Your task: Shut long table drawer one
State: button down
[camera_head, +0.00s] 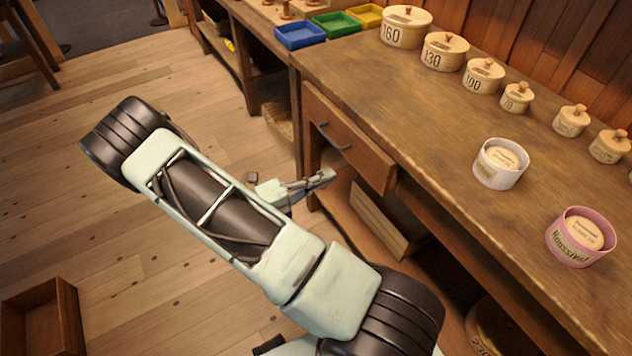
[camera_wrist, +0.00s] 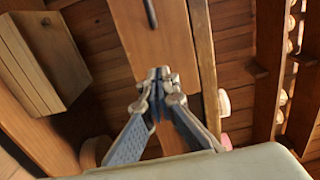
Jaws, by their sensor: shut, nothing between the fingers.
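The wooden drawer front (camera_head: 345,140) is set under the near edge of the long table (camera_head: 420,110). It has a dark bar handle (camera_head: 335,138). The drawer's right end seems to stand out a little from the table frame; how far it is open I cannot tell. My gripper (camera_head: 328,176) is shut and empty, just below the handle and beside the lower part of the drawer front. In the wrist view, the closed fingertips of my gripper (camera_wrist: 160,75) show before a wooden panel, with the handle (camera_wrist: 150,12) beyond them at the top.
Lidded round boxes, such as one marked 160 (camera_head: 405,28), line the back of the table. A white tub (camera_head: 500,165) and a pink tub (camera_head: 580,238) stand nearer. Blue (camera_head: 300,36) and green trays sit at the far end. A wooden crate (camera_head: 40,318) lies on the open floor at left.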

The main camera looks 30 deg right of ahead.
aim_at(363, 160)
jog(key=d, duration=0.5)
jog(key=w+d, duration=0.1)
jog(key=d, duration=0.2)
jog(key=shift+d, duration=0.2)
jog(key=d+p, duration=0.1)
jog(key=d, duration=0.4)
jog(key=shift+w+d, duration=0.1)
jog(key=shift+w, duration=0.05)
